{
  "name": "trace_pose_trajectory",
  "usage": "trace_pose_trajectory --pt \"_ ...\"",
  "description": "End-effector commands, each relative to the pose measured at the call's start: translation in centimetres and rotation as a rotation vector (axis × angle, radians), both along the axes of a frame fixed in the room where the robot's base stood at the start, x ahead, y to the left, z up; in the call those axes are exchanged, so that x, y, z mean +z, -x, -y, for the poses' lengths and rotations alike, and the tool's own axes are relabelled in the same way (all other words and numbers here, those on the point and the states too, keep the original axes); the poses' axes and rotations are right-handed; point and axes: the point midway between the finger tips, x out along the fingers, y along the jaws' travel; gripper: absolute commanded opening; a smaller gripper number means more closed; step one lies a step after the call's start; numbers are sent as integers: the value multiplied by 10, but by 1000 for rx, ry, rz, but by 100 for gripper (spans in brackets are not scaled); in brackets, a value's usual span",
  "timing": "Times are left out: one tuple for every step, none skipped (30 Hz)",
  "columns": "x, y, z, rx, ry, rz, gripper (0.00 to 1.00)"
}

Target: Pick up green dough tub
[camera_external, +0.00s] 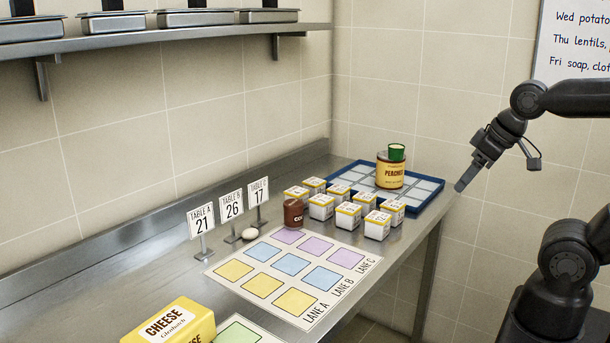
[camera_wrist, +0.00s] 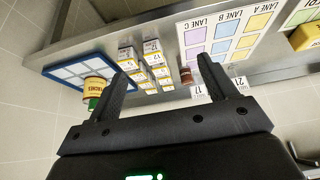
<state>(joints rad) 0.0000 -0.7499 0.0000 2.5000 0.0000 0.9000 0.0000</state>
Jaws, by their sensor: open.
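The green dough tub (camera_external: 397,152) is a small green cylinder with a pale rim, standing on top of a yellow peaches can (camera_external: 390,173). The can stands in a blue-rimmed tray (camera_external: 430,204) at the far end of the counter.
Several white and yellow boxes (camera_external: 348,216) and a brown can (camera_external: 293,213) stand close to the tray. A lane mat (camera_external: 268,251), numbered table signs (camera_external: 231,205), an egg-like object (camera_external: 250,234) and a cheese block (camera_external: 172,323) are nearer. A wall shelf (camera_external: 170,39) hangs above left.

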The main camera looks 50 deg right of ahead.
Motion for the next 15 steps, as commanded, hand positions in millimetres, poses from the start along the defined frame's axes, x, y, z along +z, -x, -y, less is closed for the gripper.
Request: trace_pose_trajectory --pt "0 0 0 0 0 0 78" --pt "0 0 0 0 0 0 78" --pt "0 0 0 0 0 0 78" --pt "1 -1 0 -1 0 -1 78" --pt "2 -2 1 -3 1 -2 78" --pt "4 -5 2 -7 2 -4 78" --pt "7 -9 3 -10 5 -9 78" --pt "10 -13 5 -16 6 -14 78" --pt "15 -20 8 -24 10 -22 78" --pt "19 -26 10 -32 13 -28 78" --pt "24 -34 13 -40 15 -37 78" --pt "30 -45 18 -52 20 -47 78" --pt "35 -53 22 -61 22 -57 78" --pt "39 -62 26 -70 25 -66 78" --pt "45 -74 32 -82 28 -77 78"
